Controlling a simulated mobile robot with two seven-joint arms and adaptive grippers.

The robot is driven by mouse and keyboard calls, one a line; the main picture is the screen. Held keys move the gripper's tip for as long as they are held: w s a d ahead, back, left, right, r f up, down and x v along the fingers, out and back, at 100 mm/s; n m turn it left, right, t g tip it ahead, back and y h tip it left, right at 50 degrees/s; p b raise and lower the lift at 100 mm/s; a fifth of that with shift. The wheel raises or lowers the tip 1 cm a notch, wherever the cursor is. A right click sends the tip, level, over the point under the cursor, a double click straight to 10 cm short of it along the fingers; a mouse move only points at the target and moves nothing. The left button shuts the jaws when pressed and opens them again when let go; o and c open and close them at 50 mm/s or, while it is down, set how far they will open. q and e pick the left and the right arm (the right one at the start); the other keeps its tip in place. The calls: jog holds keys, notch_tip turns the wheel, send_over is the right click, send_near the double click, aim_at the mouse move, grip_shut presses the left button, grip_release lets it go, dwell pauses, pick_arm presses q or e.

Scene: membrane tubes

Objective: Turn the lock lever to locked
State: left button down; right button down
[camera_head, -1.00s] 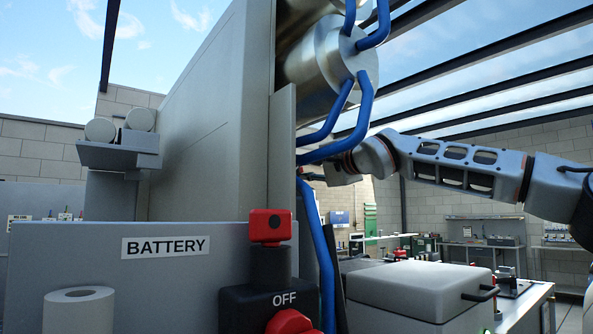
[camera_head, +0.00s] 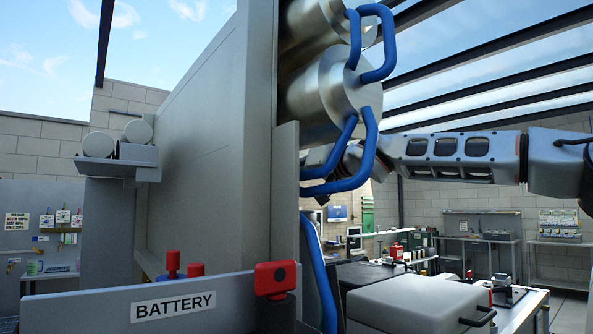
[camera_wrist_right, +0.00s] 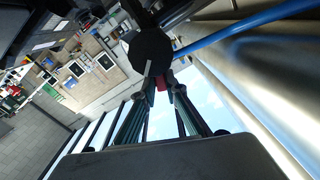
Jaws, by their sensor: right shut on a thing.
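In the right wrist view, my right gripper (camera_wrist_right: 161,82) is shut on a small red piece (camera_wrist_right: 162,84), which may be the end of the lock lever. A dark round part (camera_wrist_right: 150,52) sits just beyond the fingertips. In the head view, my right arm reaches in from the right behind the blue handles. My left gripper is not in view.
Blue bent handles (camera_head: 360,160) stick out from the steel cylinder ends, close to my right wrist. A tall grey panel (camera_head: 205,150) stands left of them. A panel labelled BATTERY (camera_head: 172,307) with a red-topped switch (camera_head: 276,278) is in front. A grey box (camera_head: 420,303) stands lower right.

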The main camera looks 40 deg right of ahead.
jog(key=shift+w+a+r+n, duration=0.1)
jog(key=shift+a+n, duration=0.35)
jog(key=shift+n, duration=0.6)
jog(key=shift+a+n, duration=0.4)
jog(key=shift+n, duration=0.65)
jog(key=c, duration=2)
grip_release()
jog(key=shift+c, duration=0.2)
jog(key=s+a, duration=0.1)
jog(key=s, duration=1.1)
jog(key=shift+a, duration=0.2)
